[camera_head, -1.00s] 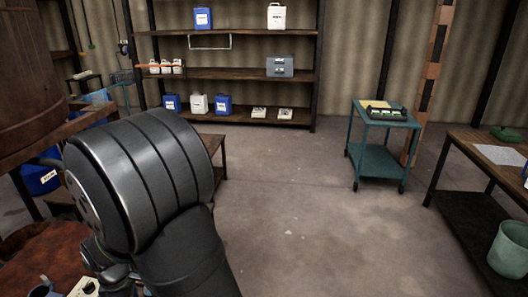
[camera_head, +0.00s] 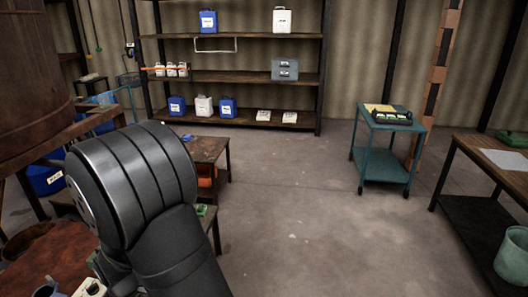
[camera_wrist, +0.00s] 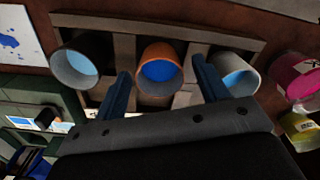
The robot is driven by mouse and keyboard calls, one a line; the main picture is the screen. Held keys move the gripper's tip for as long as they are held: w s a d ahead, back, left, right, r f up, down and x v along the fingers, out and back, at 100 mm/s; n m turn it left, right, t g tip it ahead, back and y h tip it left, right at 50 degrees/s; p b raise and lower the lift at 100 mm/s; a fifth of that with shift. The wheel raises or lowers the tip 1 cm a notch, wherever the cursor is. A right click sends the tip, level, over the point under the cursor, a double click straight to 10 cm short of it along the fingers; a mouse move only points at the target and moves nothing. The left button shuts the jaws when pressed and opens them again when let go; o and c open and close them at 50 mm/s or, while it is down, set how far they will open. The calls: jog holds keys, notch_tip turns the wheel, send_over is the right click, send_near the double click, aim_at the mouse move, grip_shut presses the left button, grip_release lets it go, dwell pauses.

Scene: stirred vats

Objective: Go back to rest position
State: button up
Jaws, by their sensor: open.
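My gripper (camera_wrist: 163,95) shows in the wrist view with its two dark blue fingers apart and nothing between them. Beyond the fingers is a wooden rack (camera_wrist: 185,30) with three round containers: a grey one (camera_wrist: 75,66) at left, an orange-rimmed one (camera_wrist: 160,68) in the middle and a grey one (camera_wrist: 234,76) at right. Each shows blue inside. The middle one appears between the fingertips; I cannot tell how far beyond them it is. In the head view my arm fills the lower left and hides the gripper.
A large wooden vat (camera_head: 36,75) stands at left. A small wooden table (camera_head: 208,150) is just behind my arm. Shelves (camera_head: 240,77) line the back wall. A teal cart (camera_head: 385,150) and a workbench (camera_head: 490,150) stand at right. The middle floor is clear.

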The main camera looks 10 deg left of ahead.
notch_tip(320, 180, up, 4)
jog(key=shift+f, duration=0.1)
jog(key=w+d+r, duration=0.6)
jog(key=d+r, duration=0.1)
jog(key=d, duration=0.3)
jog(key=w+a, duration=2)
jog(key=w, duration=0.4)
jog(key=shift+a+r, duration=0.4)
jog(key=shift+w, duration=0.1)
dwell(0.5)
